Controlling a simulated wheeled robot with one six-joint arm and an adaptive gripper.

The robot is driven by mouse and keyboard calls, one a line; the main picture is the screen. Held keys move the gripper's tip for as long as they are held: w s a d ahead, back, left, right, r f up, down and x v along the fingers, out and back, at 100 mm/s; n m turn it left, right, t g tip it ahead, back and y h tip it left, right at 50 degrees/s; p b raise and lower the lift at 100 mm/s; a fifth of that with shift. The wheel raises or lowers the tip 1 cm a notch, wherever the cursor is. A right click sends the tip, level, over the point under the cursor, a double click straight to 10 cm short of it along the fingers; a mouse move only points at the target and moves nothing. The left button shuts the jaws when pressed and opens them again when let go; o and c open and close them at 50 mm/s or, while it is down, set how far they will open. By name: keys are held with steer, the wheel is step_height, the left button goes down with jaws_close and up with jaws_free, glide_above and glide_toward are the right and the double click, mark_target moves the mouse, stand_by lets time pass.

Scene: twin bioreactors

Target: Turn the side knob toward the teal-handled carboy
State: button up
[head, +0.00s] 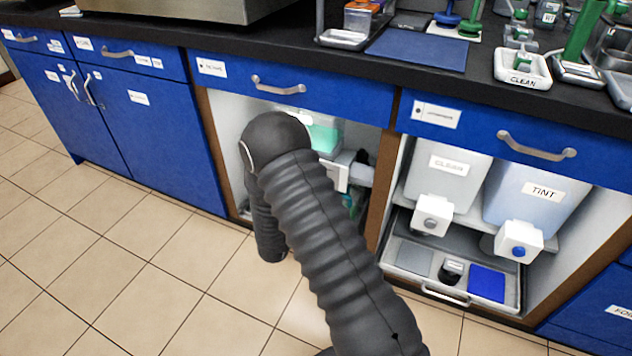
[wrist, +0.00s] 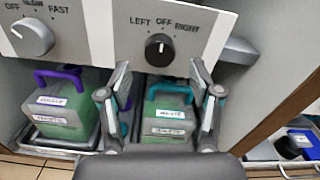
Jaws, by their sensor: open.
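The side knob (wrist: 159,48) is a black dial on a light panel in the wrist view, under the words LEFT, OFF and RIGHT. Its pale mark appears to point up, around OFF. The teal-handled carboy (wrist: 168,115) stands below it, with green contents and white labels. A purple-handled carboy (wrist: 62,112) stands to the left. My gripper (wrist: 160,72) is open and empty, its fingers on either side of and below the knob in the picture. Whether they touch it is not clear. In the head view my arm hides the gripper and the knob.
Another knob (wrist: 33,37), marked OFF, SLOW and FAST, is at the panel's left. The cabinet bay is bounded by a wooden divider (head: 391,190) on the right. The tiled floor (head: 110,240) at left is clear.

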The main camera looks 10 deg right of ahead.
steer(key=shift+x, duration=1.95)
steer(key=c, duration=1.1)
